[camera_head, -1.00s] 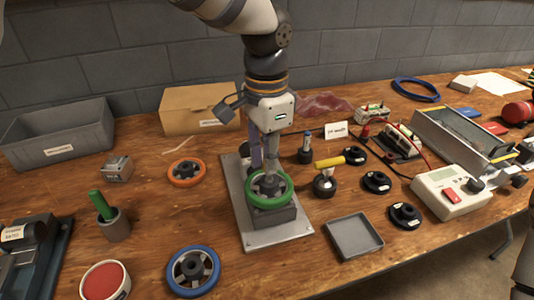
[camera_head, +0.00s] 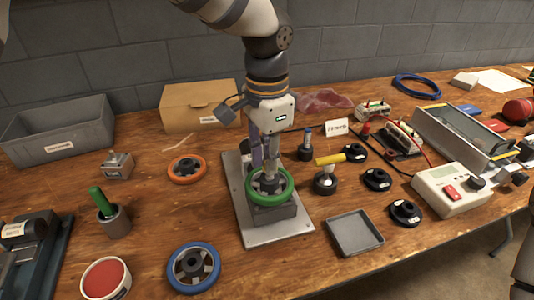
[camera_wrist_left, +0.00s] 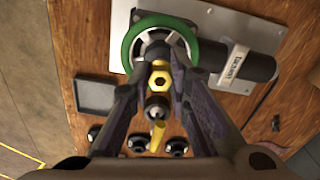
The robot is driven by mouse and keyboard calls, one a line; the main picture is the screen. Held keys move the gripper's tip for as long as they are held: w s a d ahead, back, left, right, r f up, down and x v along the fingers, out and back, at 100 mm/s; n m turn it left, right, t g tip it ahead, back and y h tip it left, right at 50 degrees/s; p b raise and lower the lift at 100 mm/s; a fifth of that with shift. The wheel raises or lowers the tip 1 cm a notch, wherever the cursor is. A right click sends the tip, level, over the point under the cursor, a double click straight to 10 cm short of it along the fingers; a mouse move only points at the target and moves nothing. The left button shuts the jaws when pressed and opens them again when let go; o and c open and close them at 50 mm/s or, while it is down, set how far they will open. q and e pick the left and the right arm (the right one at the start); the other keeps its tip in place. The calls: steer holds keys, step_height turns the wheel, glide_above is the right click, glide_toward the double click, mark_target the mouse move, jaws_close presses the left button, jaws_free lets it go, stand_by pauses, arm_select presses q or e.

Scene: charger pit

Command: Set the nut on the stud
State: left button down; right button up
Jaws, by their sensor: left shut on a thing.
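My left gripper (camera_head: 268,172) points down over the green wheel (camera_head: 270,202). In the left wrist view its fingertips (camera_wrist_left: 161,72) close around a yellow hex nut (camera_wrist_left: 160,84). The green ring (camera_wrist_left: 127,45) lies just beyond the tips in that view. The wheel sits on a grey block on a metal base plate (camera_head: 272,233). The stud cannot be made out; the fingers and nut cover the hub's middle. I cannot tell whether the nut touches the stud. My right gripper is not in view.
A yellow-handled tool (camera_head: 328,160) stands right of the plate, near several black knobs (camera_head: 376,181). A dark labelled cylinder (camera_wrist_left: 251,66) lies beside the wheel. A grey tray (camera_head: 354,234) is at front right. Blue (camera_head: 194,287) and orange (camera_head: 186,169) wheels lie left.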

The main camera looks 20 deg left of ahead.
arm_select(q)
steer(key=shift+f, duration=0.95)
steer(key=c, duration=1.4)
jaws_free()
steer(key=shift+c, duration=0.2)
step_height(320, 180, up, 12)
